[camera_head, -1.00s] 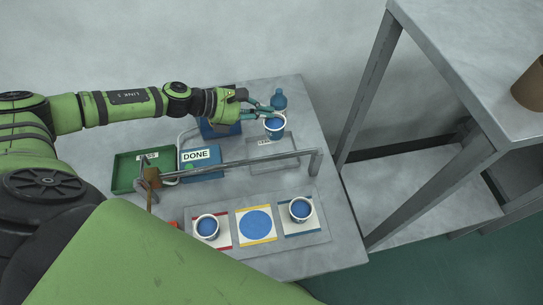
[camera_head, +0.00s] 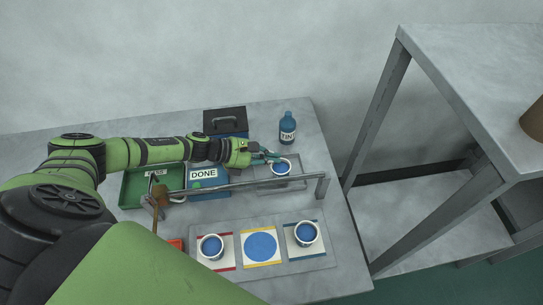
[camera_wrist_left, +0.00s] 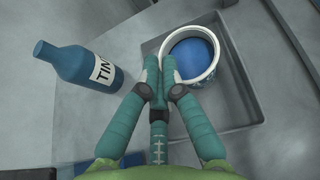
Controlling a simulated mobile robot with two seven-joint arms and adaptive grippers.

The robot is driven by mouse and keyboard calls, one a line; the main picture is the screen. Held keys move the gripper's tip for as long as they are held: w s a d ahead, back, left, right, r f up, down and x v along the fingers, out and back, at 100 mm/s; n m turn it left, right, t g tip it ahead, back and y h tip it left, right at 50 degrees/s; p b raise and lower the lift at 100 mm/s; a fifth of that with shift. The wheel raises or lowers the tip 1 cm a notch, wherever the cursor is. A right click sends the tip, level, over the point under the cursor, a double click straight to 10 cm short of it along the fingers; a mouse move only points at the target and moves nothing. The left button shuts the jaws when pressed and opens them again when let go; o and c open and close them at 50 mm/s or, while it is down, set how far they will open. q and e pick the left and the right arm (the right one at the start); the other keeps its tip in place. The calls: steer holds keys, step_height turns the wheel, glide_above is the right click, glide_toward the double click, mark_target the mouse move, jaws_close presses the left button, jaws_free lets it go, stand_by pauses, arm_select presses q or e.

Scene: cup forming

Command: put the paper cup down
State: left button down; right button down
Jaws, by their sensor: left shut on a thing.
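The paper cup (camera_head: 281,170) is white with a blue band and a blue inside. It is upright over the grey shallow tray (camera_head: 263,187) at the back right of the table. My left gripper (camera_head: 270,158) is shut on the cup's near-left wall. The left wrist view shows the fingers (camera_wrist_left: 159,70) close together at the cup (camera_wrist_left: 194,58), whose base lies within the outline of the tray (camera_wrist_left: 235,108). I cannot tell whether the base touches the tray floor. My right gripper is not in view.
A blue tint bottle (camera_head: 288,132) stands behind the tray. A metal rail (camera_head: 250,183) crosses in front of it. A blue DONE box (camera_head: 206,185), a green tray (camera_head: 133,192) and a dark case (camera_head: 226,122) lie left. Two cups (camera_head: 211,247) (camera_head: 306,234) stand on the front board.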

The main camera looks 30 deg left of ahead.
arm_select(q)
steer(key=shift+f, duration=0.1)
steer(key=c, duration=1.4)
jaws_free()
steer(key=shift+s+a, duration=0.2)
steer(key=shift+a, duration=0.05)
steer(key=shift+r+b+v, duration=0.15)
steer(key=shift+b+v, duration=0.7)
steer(key=shift+v, duration=2.05)
steer(key=shift+r+b+v, duration=0.1)
steer(key=shift+b+v, duration=0.75)
steer(key=shift+v, duration=2)
steer(key=shift+d, duration=0.1)
